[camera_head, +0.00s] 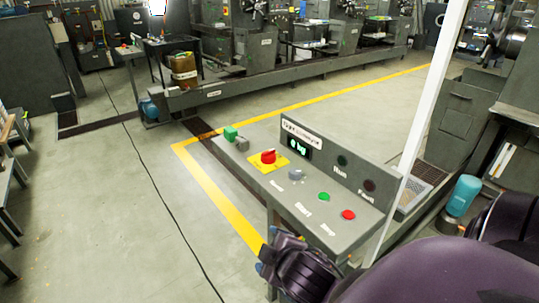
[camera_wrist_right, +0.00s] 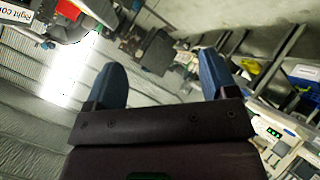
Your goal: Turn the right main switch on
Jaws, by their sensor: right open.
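The red rotary switch (camera_head: 268,156) sits on a yellow plate on the grey control panel (camera_head: 335,232), near its far left end. A sign (camera_head: 302,134) on the panel's raised back begins with "Right", and part of the sign shows in the right wrist view (camera_wrist_right: 76,12). My right gripper (camera_head: 265,250) is below the panel's near edge, apart from the switch. Its two blue fingers are spread and empty in the right wrist view (camera_wrist_right: 160,68). A red part (camera_wrist_right: 68,9) shows at that view's top left. My left gripper is not in view.
The panel also carries a lit display (camera_head: 298,145), a grey knob (camera_head: 296,174), a green button (camera_head: 324,196), a red button (camera_head: 348,214) and dark lamps. A white post rises on the right. Floor left of it is open.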

